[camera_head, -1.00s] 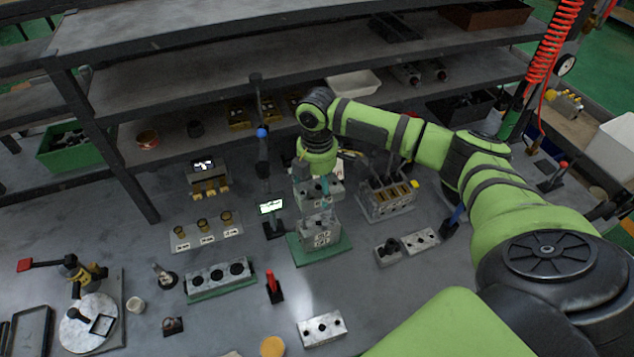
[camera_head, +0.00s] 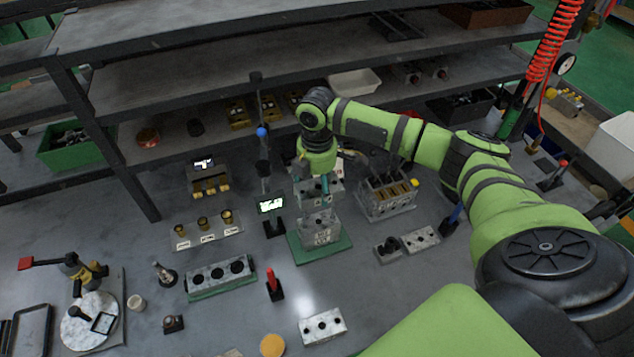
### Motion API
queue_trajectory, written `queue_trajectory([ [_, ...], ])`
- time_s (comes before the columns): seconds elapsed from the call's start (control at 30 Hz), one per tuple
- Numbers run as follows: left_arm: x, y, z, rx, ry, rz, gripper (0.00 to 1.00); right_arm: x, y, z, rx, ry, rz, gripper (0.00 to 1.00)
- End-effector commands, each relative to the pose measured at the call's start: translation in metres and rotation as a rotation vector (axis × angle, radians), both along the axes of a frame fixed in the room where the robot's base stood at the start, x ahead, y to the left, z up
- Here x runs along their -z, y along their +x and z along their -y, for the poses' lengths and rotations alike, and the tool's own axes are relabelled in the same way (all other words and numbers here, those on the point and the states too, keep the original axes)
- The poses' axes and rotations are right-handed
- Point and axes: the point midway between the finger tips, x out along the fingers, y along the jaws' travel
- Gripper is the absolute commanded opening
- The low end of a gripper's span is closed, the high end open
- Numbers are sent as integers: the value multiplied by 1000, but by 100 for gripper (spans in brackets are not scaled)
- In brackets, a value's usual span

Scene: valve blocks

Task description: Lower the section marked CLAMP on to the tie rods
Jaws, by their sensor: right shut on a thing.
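My right gripper (camera_head: 323,186) comes down over the middle of the bench and is shut on a grey metal section (camera_head: 308,189) with dark holes. The fingers are small and partly hidden by my wrist. The held section is just above a grey metal block stack (camera_head: 320,228) on a green base plate (camera_head: 334,246). I cannot tell whether they touch. There are dark marks on the front of the stack, too small to read, so the CLAMP mark cannot be made out. The tie rods cannot be made out clearly. My left gripper is not in view.
A rack with upright tools (camera_head: 388,196) stands close to the right. A small lit display (camera_head: 271,205) on a stand is close to the left. A holed block (camera_head: 220,272) lies on a green plate, and another holed block (camera_head: 322,327) lies in front. Shelves rise behind.

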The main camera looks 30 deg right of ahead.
Motion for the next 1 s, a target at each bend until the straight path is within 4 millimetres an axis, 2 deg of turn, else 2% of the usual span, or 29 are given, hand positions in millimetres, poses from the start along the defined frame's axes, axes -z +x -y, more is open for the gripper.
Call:
queue_trajectory([
  [1.0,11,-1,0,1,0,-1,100,25,0,0,-1,1,1,25],
])
